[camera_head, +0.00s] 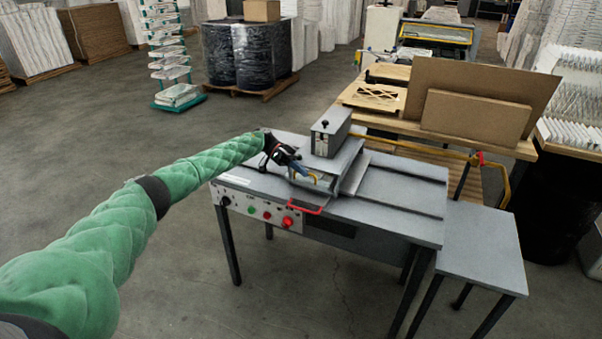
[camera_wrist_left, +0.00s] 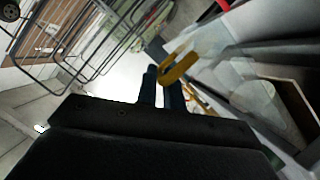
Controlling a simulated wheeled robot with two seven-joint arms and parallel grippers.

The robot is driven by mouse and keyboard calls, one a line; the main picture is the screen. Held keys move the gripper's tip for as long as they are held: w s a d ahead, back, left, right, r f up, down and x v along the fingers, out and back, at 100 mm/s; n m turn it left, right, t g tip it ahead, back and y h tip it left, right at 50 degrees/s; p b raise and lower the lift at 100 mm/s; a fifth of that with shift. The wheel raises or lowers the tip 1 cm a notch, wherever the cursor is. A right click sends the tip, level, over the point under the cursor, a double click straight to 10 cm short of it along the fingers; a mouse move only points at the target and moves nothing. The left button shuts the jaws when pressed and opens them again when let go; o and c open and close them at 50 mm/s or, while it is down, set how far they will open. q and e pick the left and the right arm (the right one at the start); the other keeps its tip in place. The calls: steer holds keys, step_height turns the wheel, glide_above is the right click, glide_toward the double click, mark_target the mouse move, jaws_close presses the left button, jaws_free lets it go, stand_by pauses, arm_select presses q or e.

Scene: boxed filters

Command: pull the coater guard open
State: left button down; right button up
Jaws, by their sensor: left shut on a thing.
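The coater is a grey bench machine (camera_head: 385,190) with a raised grey housing (camera_head: 330,132) on its top. The guard (camera_head: 318,186) sits below the housing at the front, with a yellow handle (camera_head: 313,178). My left gripper (camera_head: 300,171) reaches in from the left and is shut on the yellow handle. In the left wrist view, the yellow handle (camera_wrist_left: 180,67) shows at the dark fingers (camera_wrist_left: 163,85), and the fingers hide part of it. How far the guard stands open is hard to tell. My right gripper is not in view.
A grey side table (camera_head: 475,240) adjoins on the right. A wooden bench with cardboard sheets (camera_head: 470,115) stands behind. The floor in front and left is clear.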

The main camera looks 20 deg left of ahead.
mark_target(288, 173)
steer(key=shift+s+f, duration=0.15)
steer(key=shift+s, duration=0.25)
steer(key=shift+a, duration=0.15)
arm_select(q)
steer(key=c, duration=1.5)
jaws_free()
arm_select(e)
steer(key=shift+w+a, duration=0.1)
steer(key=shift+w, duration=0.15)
